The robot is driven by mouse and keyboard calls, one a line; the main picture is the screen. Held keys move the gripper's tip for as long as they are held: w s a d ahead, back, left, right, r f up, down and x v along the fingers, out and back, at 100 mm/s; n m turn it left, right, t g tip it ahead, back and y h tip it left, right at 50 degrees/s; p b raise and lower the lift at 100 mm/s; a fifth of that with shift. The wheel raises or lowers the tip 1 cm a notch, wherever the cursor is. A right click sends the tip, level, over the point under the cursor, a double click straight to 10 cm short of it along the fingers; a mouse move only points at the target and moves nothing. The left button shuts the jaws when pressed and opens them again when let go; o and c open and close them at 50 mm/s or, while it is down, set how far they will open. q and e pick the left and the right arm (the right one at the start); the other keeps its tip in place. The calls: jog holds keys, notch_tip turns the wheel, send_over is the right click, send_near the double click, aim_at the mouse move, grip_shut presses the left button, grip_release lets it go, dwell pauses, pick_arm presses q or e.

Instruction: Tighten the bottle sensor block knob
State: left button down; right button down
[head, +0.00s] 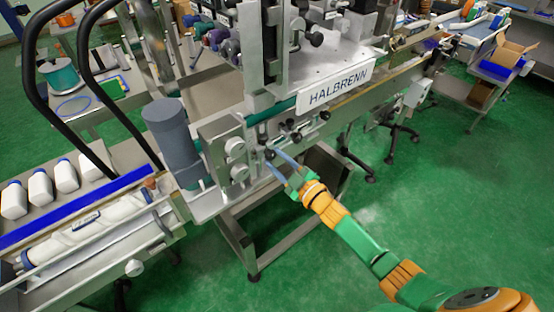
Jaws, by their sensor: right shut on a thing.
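My right gripper (270,158) reaches in from the lower right to the front side of the labelling machine (336,88). Its two bluish fingers are shut on a small dark knob (269,154) on the machine's front, below the conveyor edge. The fingers mostly hide this knob, and its exact turn cannot be made out. The sensor block around it is too small to tell clearly. Other black knobs (297,137) sit just above and to the right of the gripper. My left gripper is not in view.
Silver round knobs (236,149) and a grey cylinder (171,138) stand left of the gripper. White bottles (65,175) stand on the left infeed with a blue rail (78,208). A steel leg frame is below. Green floor (430,190) to the right is open.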

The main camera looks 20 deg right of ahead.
dwell(0.4)
jog(key=shift+c, duration=2.3)
grip_release()
jog(key=v, duration=0.7)
